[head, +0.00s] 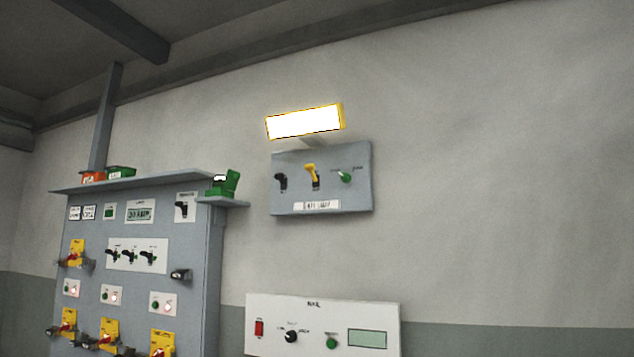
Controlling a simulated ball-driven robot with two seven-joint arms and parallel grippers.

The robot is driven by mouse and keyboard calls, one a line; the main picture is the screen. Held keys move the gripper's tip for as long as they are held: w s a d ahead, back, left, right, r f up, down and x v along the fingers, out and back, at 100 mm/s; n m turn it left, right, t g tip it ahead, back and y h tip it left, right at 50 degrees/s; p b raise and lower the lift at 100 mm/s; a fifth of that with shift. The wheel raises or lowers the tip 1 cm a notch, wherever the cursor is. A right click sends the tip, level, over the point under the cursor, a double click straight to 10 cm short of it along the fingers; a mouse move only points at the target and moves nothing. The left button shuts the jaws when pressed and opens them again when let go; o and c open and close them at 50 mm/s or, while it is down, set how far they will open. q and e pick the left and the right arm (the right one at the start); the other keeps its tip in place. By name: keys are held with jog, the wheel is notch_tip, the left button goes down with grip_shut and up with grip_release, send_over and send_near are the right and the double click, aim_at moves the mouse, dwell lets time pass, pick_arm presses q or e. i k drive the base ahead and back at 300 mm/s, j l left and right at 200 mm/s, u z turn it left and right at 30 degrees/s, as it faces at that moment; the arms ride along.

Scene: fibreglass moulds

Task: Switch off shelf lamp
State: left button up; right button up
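A lit lamp (304,122) with a bright white face and yellow edge stands above a grey wall panel (358,200). The panel carries a black switch (281,181), a yellow lever switch (312,175) and a green knob (345,177). Its white label (317,205) is too blurred to read surely. A small green device (228,184) with a white face sits on a side shelf (224,202) of the grey cabinet; I cannot tell which of the two is the shelf lamp. Neither of my grippers is in view.
The grey cabinet (213,260) at left bears several switches and red and yellow handles. A red box (93,177) and a green box (121,172) lie on its top. A white panel (322,318) is below. The wall at right is bare.

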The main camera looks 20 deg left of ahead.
aim_at(280, 176)
jog(key=j+z, duration=0.15)
jog(key=z, duration=0.4)
jog(key=i+j+z, duration=0.1)
jog(key=j+z, duration=0.3)
jog(key=j, duration=0.8)
jog(key=k+j+z, duration=0.1)
jog(key=j+z, duration=0.3)
jog(key=j, duration=0.75)
jog(key=k+j, duration=0.1)
jog(key=j, duration=1.2)
jog(key=k, duration=0.05)
